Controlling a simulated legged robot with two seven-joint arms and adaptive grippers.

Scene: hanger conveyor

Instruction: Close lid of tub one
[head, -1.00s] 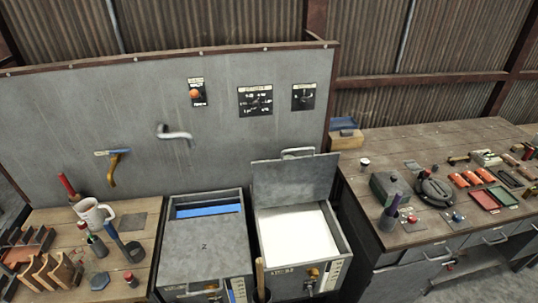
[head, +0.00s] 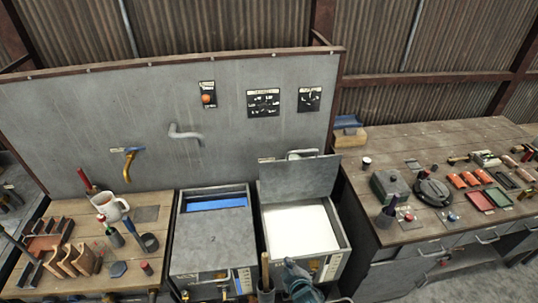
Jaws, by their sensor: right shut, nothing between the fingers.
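Two grey metal tubs stand side by side between the two benches. The right tub (head: 342,246) is open, with white contents (head: 300,229) showing; its grey lid (head: 300,178) stands raised at the back, with a handle at its top edge. The left tub's lid (head: 212,240) lies mostly over it, leaving a strip of blue contents (head: 216,204) visible at the back. The "2" on this lid is hard to read now. My right gripper (head: 291,264) is shut and empty at the right tub's front edge, below and in front of the raised lid. My left gripper is out of view.
A wooden handle (head: 265,271) stands upright in front of the tubs, close left of my right gripper. The left bench (head: 152,198) holds a mug (head: 112,207) and tools. The right bench (head: 420,235) holds many small items. A grey panel (head: 90,130) rises behind the tubs.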

